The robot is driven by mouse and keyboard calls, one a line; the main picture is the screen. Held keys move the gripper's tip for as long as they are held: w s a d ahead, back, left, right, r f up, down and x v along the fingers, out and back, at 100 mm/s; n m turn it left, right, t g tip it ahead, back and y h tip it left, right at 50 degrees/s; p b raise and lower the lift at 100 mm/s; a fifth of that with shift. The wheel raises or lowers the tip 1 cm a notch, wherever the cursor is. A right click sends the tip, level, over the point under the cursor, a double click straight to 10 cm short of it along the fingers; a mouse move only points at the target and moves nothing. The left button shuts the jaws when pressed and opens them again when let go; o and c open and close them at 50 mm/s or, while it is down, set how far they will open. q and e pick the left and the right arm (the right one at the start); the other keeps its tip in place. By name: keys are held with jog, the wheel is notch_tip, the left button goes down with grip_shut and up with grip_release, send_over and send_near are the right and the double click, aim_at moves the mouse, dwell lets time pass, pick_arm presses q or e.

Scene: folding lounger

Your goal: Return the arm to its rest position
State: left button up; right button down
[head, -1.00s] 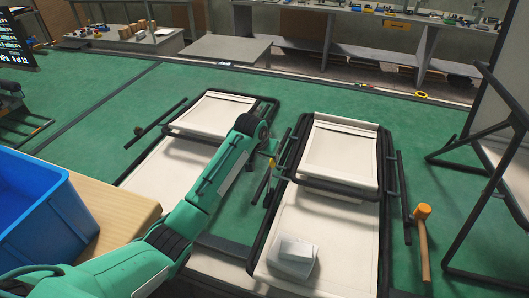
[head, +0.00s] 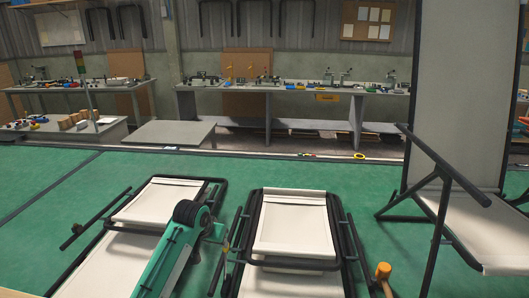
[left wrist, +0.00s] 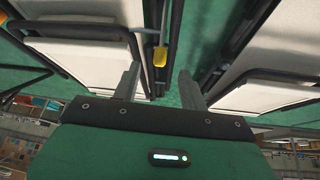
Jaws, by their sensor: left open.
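My left arm (head: 165,265) rises from the bottom of the head view over the right side of the left lounger (head: 165,200). My left gripper (left wrist: 158,78) is open and empty in the left wrist view, its two grey fingers apart. It is over the gap between the two loungers. A yellow-tipped part (left wrist: 160,57) shows beyond the fingers; I cannot tell whether they touch anything. The right lounger (head: 291,222) has a white cloth panel and a black tube frame, and stands just right of the gripper. My right arm is not in view.
An orange-headed mallet (head: 383,271) is at the lower right. A raised lounger frame (head: 455,215) stands at the right. A low grey platform (head: 170,134) and a workbench (head: 290,90) line the back.

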pick_arm(q)
jog(key=s+f, duration=0.6)
jog(key=s, duration=0.5)
jog(key=s+f, duration=0.6)
jog(key=s, duration=0.5)
jog(key=s+a+r+g+y, duration=0.1)
jog(key=s, duration=1)
jog(key=s+a+r+g, duration=0.1)
jog(key=s+a, duration=0.1)
jog(key=s, duration=0.9)
notch_tip(320, 180, down, 30)
jog(key=g, duration=0.1)
jog(key=s+a+f+g, duration=0.1)
jog(key=s+a+f, duration=0.2)
jog(key=s+f, duration=1.6)
jog(key=shift+s+f, duration=0.4)
jog(key=shift+f, duration=0.35)
